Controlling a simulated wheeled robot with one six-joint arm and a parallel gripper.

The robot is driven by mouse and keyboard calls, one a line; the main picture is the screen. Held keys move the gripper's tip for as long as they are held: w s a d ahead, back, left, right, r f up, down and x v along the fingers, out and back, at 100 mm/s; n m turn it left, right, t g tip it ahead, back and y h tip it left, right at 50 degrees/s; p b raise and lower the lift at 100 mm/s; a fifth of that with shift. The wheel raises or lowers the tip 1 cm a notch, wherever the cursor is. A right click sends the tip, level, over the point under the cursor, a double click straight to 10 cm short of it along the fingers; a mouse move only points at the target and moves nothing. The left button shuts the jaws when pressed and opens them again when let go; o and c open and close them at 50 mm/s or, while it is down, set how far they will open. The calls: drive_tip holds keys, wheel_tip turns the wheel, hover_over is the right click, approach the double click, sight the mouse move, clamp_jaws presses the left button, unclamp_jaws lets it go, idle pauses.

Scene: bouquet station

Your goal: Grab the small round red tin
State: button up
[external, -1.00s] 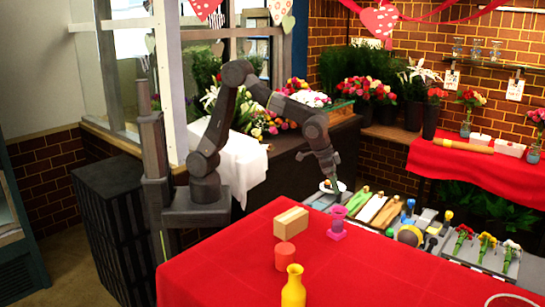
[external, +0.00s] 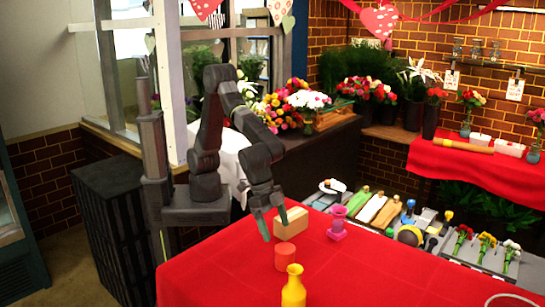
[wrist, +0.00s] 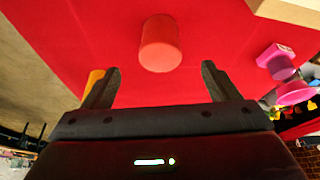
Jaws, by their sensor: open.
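The small round red tin (external: 285,257) stands upright on the red tablecloth, between the tan block and the yellow vase. In the wrist view the tin (wrist: 160,44) is ahead of my fingers and close to midway between them, with a gap left before it. My gripper (external: 272,228) is above the table's near-left part, pointing down, just left of and above the tin. In the wrist view my gripper (wrist: 160,84) is open and empty, its two dark fingers apart.
A tan block (external: 290,226) stands just behind the tin. A yellow vase (external: 293,288) stands in front of it. A magenta and purple goblet-like object (external: 337,225) is to the right. The red tablecloth (external: 400,275) is clear farther right.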

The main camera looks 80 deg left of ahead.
sight(283, 247)
drive_tip(key=shift+p+x, duration=1.3)
drive_tip(key=shift+x, duration=3.45)
drive_tip(key=shift+c, duration=0.4)
drive_tip(key=c, duration=1)
